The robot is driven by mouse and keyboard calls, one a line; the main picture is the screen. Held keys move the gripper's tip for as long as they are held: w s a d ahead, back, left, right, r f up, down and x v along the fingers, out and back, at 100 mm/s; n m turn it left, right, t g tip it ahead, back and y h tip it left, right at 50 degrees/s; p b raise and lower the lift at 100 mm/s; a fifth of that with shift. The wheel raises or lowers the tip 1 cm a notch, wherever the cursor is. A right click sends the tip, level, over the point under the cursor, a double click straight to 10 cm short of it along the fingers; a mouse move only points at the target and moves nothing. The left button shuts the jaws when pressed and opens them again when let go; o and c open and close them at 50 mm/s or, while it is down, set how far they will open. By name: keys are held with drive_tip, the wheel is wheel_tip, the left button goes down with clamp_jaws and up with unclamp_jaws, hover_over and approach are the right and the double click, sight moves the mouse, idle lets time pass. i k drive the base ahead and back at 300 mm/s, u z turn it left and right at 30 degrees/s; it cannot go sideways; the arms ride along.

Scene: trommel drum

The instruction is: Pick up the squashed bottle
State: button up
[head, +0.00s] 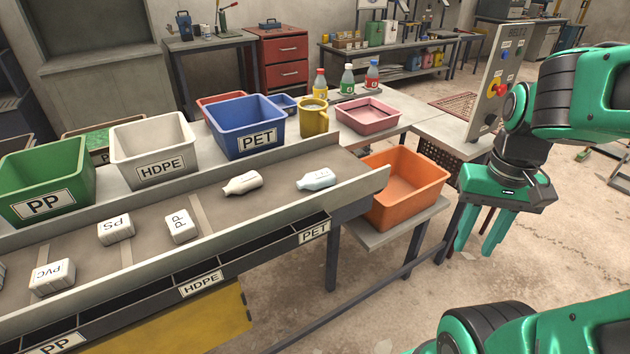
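Two bottle-like items lie on their sides on the grey conveyor belt (150,262). One is a cream-white bottle (242,183); the other is a pale blue-white bottle (317,179) nearer the belt's right end. Both look somewhat flattened; I cannot tell for certain which one is the squashed bottle. My gripper (480,243) hangs fingers-down at the right, past the belt's end and the orange bin. Its green fingers are apart with nothing between them. It is well to the right of both bottles and touches neither.
White blocks marked PP (181,226), PS (115,229) and PVC (52,277) lie on the belt. Behind its raised rail stand green (45,203), white (153,170) and blue (257,142) bins. An orange bin (432,185) stands past the belt's end, beside a control panel (497,85).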

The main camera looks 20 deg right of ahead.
sight(313, 181)
drive_tip(key=u, duration=2.1)
drive_tip(key=k, duration=0.9)
drive_tip(key=z, duration=1.6)
drive_tip(key=i, duration=1)
